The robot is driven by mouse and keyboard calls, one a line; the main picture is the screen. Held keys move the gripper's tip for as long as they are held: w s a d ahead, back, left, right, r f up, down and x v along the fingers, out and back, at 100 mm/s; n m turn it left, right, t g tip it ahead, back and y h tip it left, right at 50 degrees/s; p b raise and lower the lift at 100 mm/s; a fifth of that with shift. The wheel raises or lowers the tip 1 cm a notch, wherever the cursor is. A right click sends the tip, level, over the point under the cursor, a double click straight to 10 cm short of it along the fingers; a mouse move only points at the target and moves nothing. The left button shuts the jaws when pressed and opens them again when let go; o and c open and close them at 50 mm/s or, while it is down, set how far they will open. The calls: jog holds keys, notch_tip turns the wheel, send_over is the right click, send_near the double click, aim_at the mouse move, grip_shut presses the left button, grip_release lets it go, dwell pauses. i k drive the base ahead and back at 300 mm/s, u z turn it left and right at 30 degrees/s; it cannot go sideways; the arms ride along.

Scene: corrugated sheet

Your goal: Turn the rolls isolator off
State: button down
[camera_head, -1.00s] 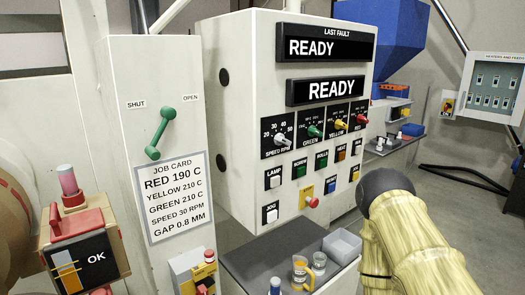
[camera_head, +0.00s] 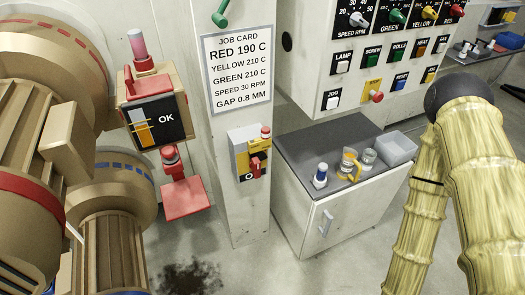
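A small grey isolator box (camera_head: 239,151) is fixed to the white post below the job card. It has a yellow plate and a red handle (camera_head: 257,165), with a red knob at its top. A black label with a white mark like an "O" shows at its lower part; the rest is too small or covered to read. I cannot tell the handle's position for sure, and no readable name marks it as the rolls one. My yellow-sleeved arm is at the right, apart from the box. My gripper is out of view.
A grey-topped cabinet (camera_head: 300,150) with a small bottle (camera_head: 320,175), glass cups and a clear tray (camera_head: 396,148) stands right of the post. The control panel (camera_head: 330,70) is above it. Open floor lies in front.

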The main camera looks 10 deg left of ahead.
aim_at(255, 159)
jog(key=z, duration=1.05)
jog(key=k, duration=0.95)
jog(key=u, duration=1.15)
jog(key=i, duration=0.5)
